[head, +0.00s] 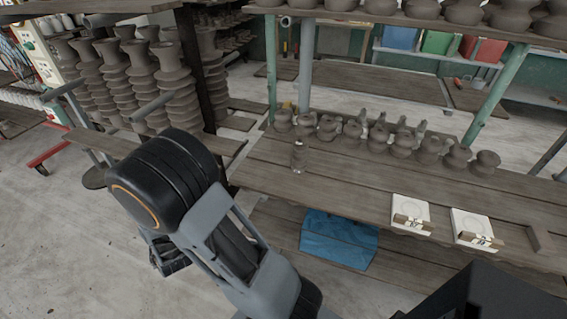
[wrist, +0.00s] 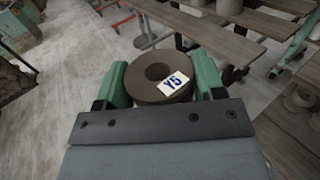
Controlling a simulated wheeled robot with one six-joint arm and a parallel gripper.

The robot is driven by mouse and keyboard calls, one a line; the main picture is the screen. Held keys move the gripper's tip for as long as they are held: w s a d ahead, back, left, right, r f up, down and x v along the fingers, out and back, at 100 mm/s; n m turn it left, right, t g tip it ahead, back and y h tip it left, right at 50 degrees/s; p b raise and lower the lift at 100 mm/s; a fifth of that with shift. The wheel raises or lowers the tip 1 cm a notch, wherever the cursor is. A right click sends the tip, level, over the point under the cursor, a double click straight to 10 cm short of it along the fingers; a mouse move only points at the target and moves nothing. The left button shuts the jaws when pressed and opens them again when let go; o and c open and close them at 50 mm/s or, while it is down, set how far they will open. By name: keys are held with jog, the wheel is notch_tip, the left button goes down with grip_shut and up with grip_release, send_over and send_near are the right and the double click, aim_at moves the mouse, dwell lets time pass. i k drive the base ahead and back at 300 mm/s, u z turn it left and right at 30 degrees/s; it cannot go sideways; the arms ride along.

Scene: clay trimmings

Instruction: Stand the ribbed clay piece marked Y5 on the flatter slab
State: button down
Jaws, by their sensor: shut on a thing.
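The clay piece marked Y5 (wrist: 153,72) is brown and round, with a hole in its top and a white tag reading Y5 in blue. My gripper (wrist: 163,80) is shut on it, one green jaw on each side. Its ribs are not clear from this angle. In the head view, two pale square slabs lie on the wooden bench: a left slab (head: 410,209) and a right slab (head: 473,223). Each has a brown strip with small marks at its front edge. I cannot tell which slab is flatter. My arm hides the held piece in the head view.
A row of clay pots (head: 403,144) stands along the back of the bench (head: 330,184). A small clear cylinder (head: 299,155) stands at its left. A dark angled piece (head: 540,240) lies right of the slabs. Tall ribbed clay stacks (head: 118,75) stand at left. Green posts (head: 492,95) rise behind the bench.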

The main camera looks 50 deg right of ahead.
aim_at(474, 224)
jog(key=u, duration=0.6)
jog(key=k, duration=1.05)
jog(key=u, duration=0.35)
jog(key=k, duration=1.35)
jog(key=z, duration=0.4)
